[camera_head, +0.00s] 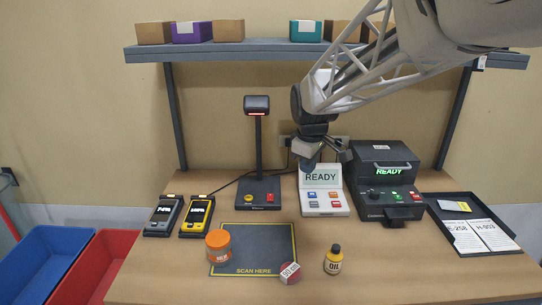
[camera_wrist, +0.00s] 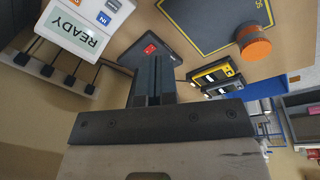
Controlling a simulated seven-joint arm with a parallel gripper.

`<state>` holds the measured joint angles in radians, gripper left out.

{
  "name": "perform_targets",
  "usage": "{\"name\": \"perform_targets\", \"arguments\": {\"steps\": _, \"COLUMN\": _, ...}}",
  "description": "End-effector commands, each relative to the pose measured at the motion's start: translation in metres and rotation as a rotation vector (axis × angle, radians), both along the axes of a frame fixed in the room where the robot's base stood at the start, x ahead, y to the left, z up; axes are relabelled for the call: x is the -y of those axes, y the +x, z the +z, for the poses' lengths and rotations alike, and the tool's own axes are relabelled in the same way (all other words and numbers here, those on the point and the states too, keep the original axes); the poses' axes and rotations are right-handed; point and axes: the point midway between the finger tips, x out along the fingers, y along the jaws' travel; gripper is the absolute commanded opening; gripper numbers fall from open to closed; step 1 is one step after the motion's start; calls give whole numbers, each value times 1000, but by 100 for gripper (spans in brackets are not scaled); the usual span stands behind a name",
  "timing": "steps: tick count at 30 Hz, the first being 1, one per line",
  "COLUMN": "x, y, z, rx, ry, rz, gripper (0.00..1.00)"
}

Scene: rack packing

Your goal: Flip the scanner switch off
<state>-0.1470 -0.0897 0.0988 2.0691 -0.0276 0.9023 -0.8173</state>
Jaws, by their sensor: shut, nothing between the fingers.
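The scanner (camera_head: 257,106) is a black head with a red light strip on an upright post. Its dark base (camera_head: 258,186) stands at the back middle of the table and carries a small red switch (camera_head: 270,198) and a yellow button. In the wrist view the red switch (camera_wrist: 150,48) shows just beyond my fingertips on the dark base. I cannot tell which way the switch is set. My gripper (camera_head: 308,166) is shut and empty. It hangs in front of the white READY unit, to the right of the scanner post and above the table. In the wrist view its closed fingers (camera_wrist: 153,62) point toward the base.
The white READY unit (camera_head: 323,204) and a black printer-like box (camera_head: 388,178) stand to the right. Two handheld devices sit left. A shelf (camera_head: 250,50) with boxes runs above.

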Motion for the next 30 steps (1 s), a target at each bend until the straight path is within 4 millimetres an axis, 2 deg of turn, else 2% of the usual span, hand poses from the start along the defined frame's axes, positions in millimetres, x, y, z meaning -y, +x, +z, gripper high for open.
{"name": "perform_targets", "arguments": {"steps": 3, "x": -10, "y": 22, "z": -7, "rx": -7, "ry": -11, "rz": 64, "gripper": 0}}
{"name": "perform_targets", "arguments": {"steps": 18, "x": -55, "y": 106, "z": -41, "rx": -25, "ry": -51, "rz": 337, "gripper": 0}}
{"name": "perform_targets", "arguments": {"steps": 30, "x": -90, "y": 161, "z": -72, "rx": -35, "ry": -78, "rz": 530, "gripper": 0}}
